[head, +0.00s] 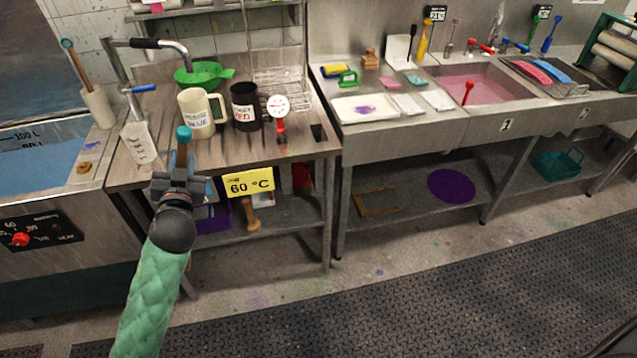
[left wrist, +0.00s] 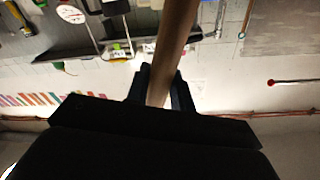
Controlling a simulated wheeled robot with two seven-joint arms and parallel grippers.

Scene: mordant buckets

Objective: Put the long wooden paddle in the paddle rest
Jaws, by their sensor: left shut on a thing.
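My left gripper (head: 183,175) is shut on a wooden shaft with a teal end, which I take to be the long wooden paddle (head: 184,152). Its teal end points up in front of the steel table. In the left wrist view the paddle's shaft (left wrist: 175,45) runs between the fingers and out of the top of the picture. Its lower part is hidden by the gripper. A white upright tube (head: 97,106) at the far left, perhaps the paddle rest, holds another wooden-handled tool with a teal ring (head: 68,45). My right gripper is not in view.
A blue bath (head: 45,165) is at left. A yellow 60 °C sign (head: 248,184) hangs at the table's front.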

